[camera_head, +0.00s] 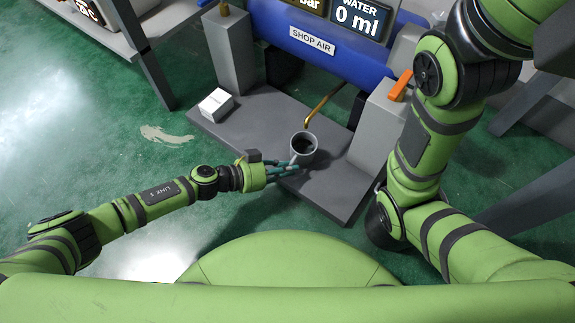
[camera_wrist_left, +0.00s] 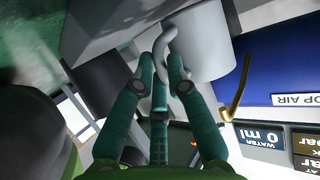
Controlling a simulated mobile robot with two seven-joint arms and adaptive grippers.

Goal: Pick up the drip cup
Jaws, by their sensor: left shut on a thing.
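The drip cup (camera_head: 303,146) is a grey, open cup with a dark inside. It is upright on or just above the grey base plate, under the brass drain pipe; contact with the plate cannot be told. My left gripper (camera_head: 292,168) reaches it from the left and front. In the left wrist view the teal fingers (camera_wrist_left: 162,75) are closed around the curved handle of the cup (camera_wrist_left: 207,42). My right arm stands on the right of the head view, but its gripper is out of view.
The brass pipe (camera_head: 319,104) comes down close above the cup from the blue shop-air tank (camera_head: 270,25). A grey block with an orange lever (camera_head: 401,86) stands right of the cup. A small white box (camera_head: 216,103) sits on the plate (camera_head: 250,122) at left.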

